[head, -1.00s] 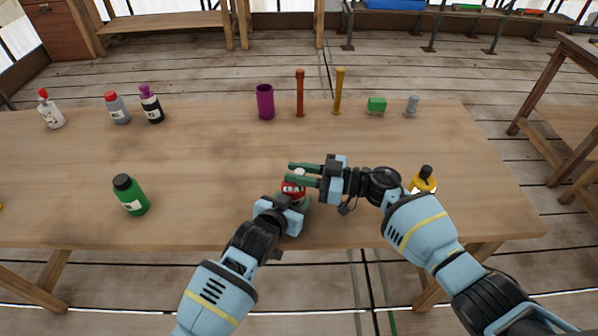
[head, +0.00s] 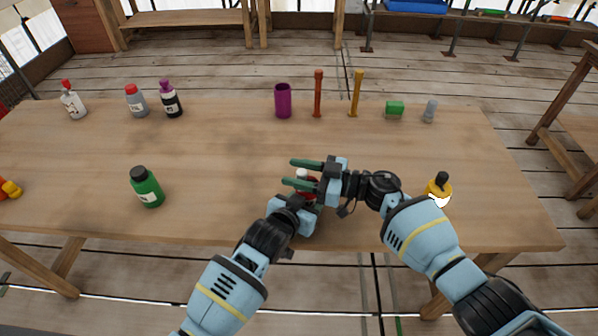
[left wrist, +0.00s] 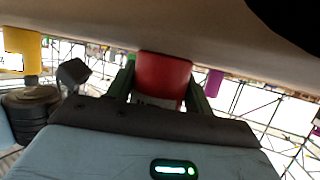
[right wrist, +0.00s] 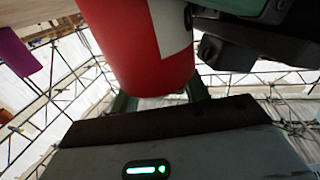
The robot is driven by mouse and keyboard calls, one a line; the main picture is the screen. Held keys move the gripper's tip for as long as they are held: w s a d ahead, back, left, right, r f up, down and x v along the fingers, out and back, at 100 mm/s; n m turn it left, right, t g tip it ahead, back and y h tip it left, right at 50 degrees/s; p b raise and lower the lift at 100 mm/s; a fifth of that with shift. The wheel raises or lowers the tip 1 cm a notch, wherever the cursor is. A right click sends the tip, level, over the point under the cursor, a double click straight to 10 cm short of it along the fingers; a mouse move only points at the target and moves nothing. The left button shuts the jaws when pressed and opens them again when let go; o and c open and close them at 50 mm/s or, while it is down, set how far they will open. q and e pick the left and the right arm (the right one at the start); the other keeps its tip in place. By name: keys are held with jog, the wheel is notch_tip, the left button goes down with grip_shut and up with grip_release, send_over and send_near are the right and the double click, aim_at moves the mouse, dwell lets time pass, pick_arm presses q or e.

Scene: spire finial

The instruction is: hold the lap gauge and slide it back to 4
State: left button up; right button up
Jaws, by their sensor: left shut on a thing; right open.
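I cannot make out a marked lap gauge or its numbers. My left gripper (head: 303,200) is shut on a red bottle (head: 311,184) with a white top and white label, near the table's front edge. In the left wrist view the red bottle (left wrist: 163,76) sits between the two green fingers. My right gripper (head: 290,172) is open, its fingers pointing left, close to the white top and partly hiding the bottle. In the right wrist view the red bottle (right wrist: 140,50) looms large near the right fingers; whether they touch I cannot tell.
A green bottle (head: 147,187) stands left on the table (head: 225,165); a yellow bottle (head: 438,189) stands right, beside my right arm. Along the back stand several bottles, a purple cup (head: 283,101), an orange post (head: 318,94), a yellow post (head: 356,94) and a green block (head: 395,107).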

jog(key=v, duration=1.2)
pick_arm(q)
jog(key=o, duration=1.1)
jog(key=v, duration=1.2)
jog(key=shift+a+f, duration=0.1)
jog(key=shift+f, duration=0.05)
jog(key=shift+s, duration=0.1)
pick_arm(e)
jog(key=shift+f, duration=0.1)
